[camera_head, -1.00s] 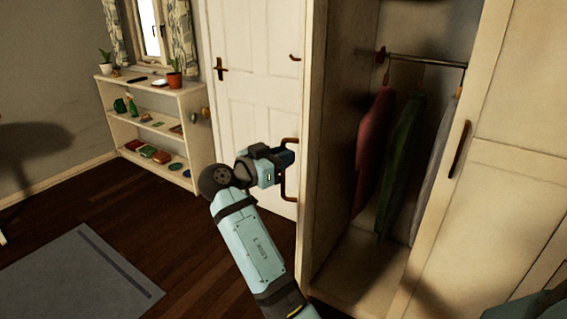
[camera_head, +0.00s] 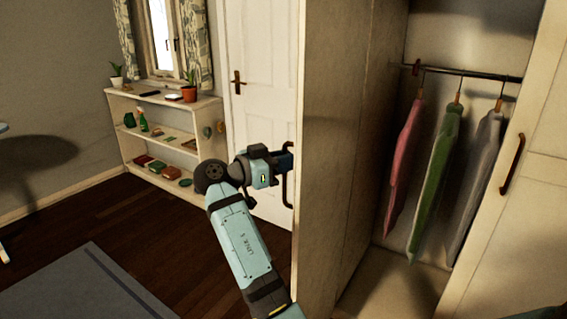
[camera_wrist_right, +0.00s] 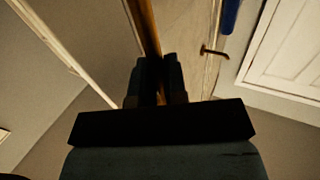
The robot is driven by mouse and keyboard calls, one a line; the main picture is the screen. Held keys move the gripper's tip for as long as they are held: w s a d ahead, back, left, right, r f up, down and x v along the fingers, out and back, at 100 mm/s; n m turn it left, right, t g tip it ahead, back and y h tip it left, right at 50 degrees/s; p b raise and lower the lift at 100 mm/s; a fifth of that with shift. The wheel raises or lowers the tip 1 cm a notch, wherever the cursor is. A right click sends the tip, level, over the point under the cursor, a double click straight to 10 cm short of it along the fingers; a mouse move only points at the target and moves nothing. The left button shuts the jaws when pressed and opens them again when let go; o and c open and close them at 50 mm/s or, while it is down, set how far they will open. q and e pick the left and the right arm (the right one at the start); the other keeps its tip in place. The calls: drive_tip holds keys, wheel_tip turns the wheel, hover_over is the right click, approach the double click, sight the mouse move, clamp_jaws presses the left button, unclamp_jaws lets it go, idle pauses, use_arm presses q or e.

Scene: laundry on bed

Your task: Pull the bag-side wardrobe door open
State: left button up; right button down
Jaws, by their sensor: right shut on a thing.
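The left wardrobe door (camera_head: 335,120) is a cream panel that stands swung open, its inner face towards me. I see no bag, so I cannot confirm which side it names. The door's brown handle (camera_head: 288,190) shows past its left edge. My right gripper (camera_head: 285,160) is shut at this handle, its fingertips partly hidden by the door edge. In the right wrist view the fingers (camera_wrist_right: 157,80) close around a brown bar (camera_wrist_right: 146,28). My left gripper is not in view.
Pink (camera_head: 405,155), green (camera_head: 436,180) and grey (camera_head: 476,185) clothes hang from the wardrobe rail (camera_head: 465,74). The right wardrobe door (camera_head: 520,220) is closed. A low shelf (camera_head: 160,100) and a white room door (camera_head: 258,70) stand behind. A rug (camera_head: 75,290) lies on the floor.

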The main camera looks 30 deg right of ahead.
idle(0.3)
drive_tip(key=c, duration=1.2)
unclamp_jaws()
